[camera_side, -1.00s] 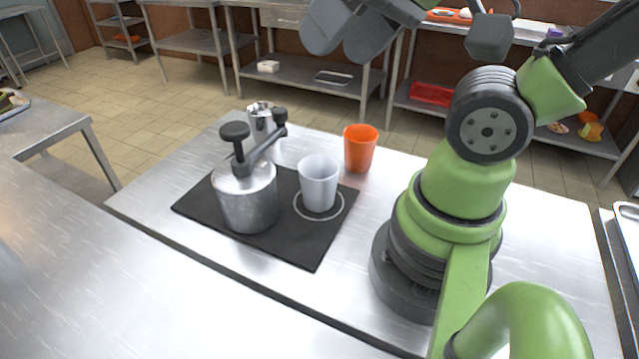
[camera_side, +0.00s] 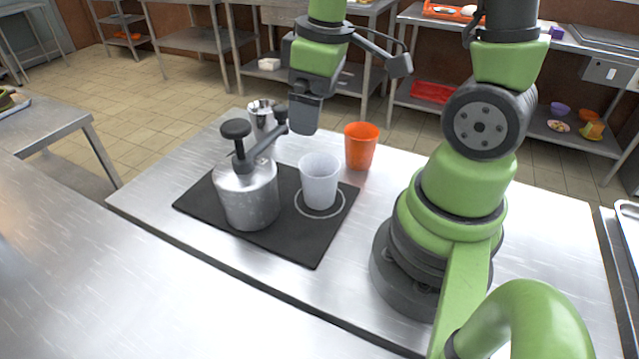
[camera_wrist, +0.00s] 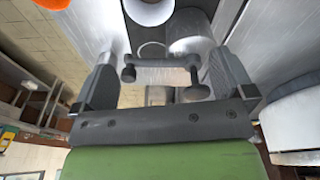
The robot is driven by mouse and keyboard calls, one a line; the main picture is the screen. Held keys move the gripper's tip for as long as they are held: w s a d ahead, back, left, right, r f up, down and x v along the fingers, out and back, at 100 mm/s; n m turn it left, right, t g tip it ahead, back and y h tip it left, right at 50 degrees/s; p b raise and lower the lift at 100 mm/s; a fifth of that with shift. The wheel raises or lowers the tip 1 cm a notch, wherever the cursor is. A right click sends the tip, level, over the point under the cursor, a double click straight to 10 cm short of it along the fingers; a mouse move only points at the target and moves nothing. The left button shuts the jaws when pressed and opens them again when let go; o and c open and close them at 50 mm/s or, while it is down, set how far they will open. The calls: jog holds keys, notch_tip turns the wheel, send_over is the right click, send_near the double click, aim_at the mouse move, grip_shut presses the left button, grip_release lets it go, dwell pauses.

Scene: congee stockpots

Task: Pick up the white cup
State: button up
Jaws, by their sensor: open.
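The white cup (camera_side: 319,182) stands upright on a black mat (camera_side: 300,247), inside a pale ring marking, in the side view. It also shows at the top edge of the wrist view (camera_wrist: 150,11), partly cut off. My gripper (camera_side: 305,115) hangs above and behind the cup in the side view, apart from it. In the wrist view my gripper (camera_wrist: 163,62) has its two fingers spread wide, with nothing held between them.
A metal pump pot (camera_side: 247,195) stands on the mat left of the cup. Behind it is a small metal canister (camera_side: 261,117). An orange cup (camera_side: 361,148) stands on the steel table (camera_side: 165,185) behind and right. The table's front left is bare.

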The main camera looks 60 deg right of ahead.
jog(key=n+g, duration=0.2)
send_near(319, 173)
jog(key=s+a+r, duration=0.1)
jog(key=s+a, duration=0.1)
jog(key=shift+w+a+f, duration=0.1)
jog(key=shift+a+f, duration=0.05)
jog(key=shift+f, duration=2.1)
jog(key=shift+w+a+f, duration=0.1)
jog(key=shift+f, duration=2.15)
jog(key=shift+c, duration=0.2)
jog(key=c, duration=1)
jog(key=shift+c, duration=0.2)
jog(key=shift+r, duration=0.15)
